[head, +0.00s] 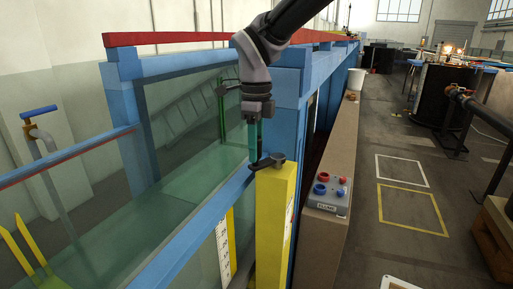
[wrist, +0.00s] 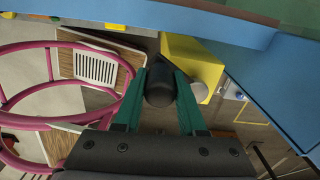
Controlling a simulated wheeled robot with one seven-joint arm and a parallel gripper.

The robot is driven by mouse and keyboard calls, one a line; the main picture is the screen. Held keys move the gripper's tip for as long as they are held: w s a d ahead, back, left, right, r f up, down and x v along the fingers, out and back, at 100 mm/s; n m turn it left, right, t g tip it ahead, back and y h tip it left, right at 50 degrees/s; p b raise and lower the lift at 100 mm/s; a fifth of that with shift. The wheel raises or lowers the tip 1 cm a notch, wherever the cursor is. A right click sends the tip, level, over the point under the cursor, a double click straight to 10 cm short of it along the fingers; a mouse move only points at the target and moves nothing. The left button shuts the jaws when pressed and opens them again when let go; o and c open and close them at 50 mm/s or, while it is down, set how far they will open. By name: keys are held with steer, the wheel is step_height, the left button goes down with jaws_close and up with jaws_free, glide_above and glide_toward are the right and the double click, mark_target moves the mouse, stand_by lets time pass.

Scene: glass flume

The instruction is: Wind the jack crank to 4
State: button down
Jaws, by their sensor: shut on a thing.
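The yellow jack post (head: 272,225) stands upright against the blue flume frame at the centre of the head view. The dark jack crank (head: 270,160) lies across its top. My gripper (head: 255,155) points down at the crank's left end. In the wrist view, the green fingers of my gripper (wrist: 161,88) are shut on the crank's black knob (wrist: 160,82). The yellow post top (wrist: 192,58) shows just beyond the knob. A pale scale strip runs down the post's right face, but its numbers are too small to read. The crank's arm is mostly hidden in the wrist view.
The glass flume (head: 190,195) with blue rails fills the left. A grey control box (head: 329,195) with red and blue buttons sits on the ledge at right. A magenta tubular ring (wrist: 50,85) shows at left in the wrist view. Open floor lies farther right.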

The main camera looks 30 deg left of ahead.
steer(key=c, duration=0.5)
jaws_free()
steer(key=shift+r, duration=0.1)
step_height(320, 180, up, 11)
steer(key=shift+f, duration=0.15)
